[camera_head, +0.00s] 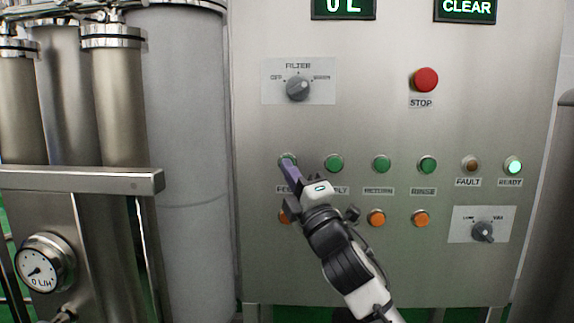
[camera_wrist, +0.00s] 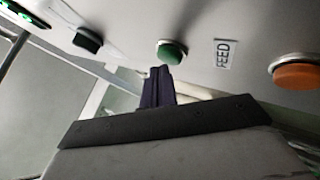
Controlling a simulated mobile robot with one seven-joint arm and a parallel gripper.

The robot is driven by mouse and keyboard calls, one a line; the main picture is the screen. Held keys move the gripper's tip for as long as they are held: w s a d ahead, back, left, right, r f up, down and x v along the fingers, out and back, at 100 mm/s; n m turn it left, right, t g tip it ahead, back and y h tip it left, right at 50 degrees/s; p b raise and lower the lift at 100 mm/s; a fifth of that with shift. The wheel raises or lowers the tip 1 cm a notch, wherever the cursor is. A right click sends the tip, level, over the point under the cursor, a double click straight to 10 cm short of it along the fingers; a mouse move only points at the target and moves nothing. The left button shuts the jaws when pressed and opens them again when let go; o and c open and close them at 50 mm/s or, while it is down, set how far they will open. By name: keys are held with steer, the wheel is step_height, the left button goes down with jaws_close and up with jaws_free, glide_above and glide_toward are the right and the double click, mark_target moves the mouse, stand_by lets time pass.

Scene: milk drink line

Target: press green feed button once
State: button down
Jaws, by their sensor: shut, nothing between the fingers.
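The green feed button (camera_head: 287,159) is the leftmost of a row of green buttons on the steel panel (camera_head: 370,130). Its FEED label is partly hidden by my gripper (camera_head: 284,168) in the head view. My gripper is shut and empty, with its fingertips at or just in front of the feed button. In the wrist view the green feed button (camera_wrist: 171,51) stands just beyond the tips of the shut fingers (camera_wrist: 158,72), beside the FEED label (camera_wrist: 227,54). I cannot tell whether the tips touch it.
More green buttons (camera_head: 334,164) stand to the right, with a lit READY lamp (camera_head: 513,166) at the row's end. Orange buttons (camera_head: 376,218) sit below. A red STOP button (camera_head: 426,79) and a FILTER knob (camera_head: 298,88) are above. Steel tanks (camera_head: 120,100) stand at left.

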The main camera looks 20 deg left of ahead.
steer(key=shift+w+a, duration=0.1)
steer(key=shift+w, duration=0.35)
stand_by(0.3)
stand_by(0.3)
steer(key=shift+s+d+b, duration=0.25)
steer(key=shift+s+b, duration=0.1)
steer(key=shift+s, duration=0.5)
steer(key=s, duration=0.2)
steer(key=s+d+b, duration=0.1)
steer(key=s, duration=0.1)
steer(key=shift+s+d, duration=0.2)
steer(key=shift+s, duration=0.2)
stand_by(0.4)
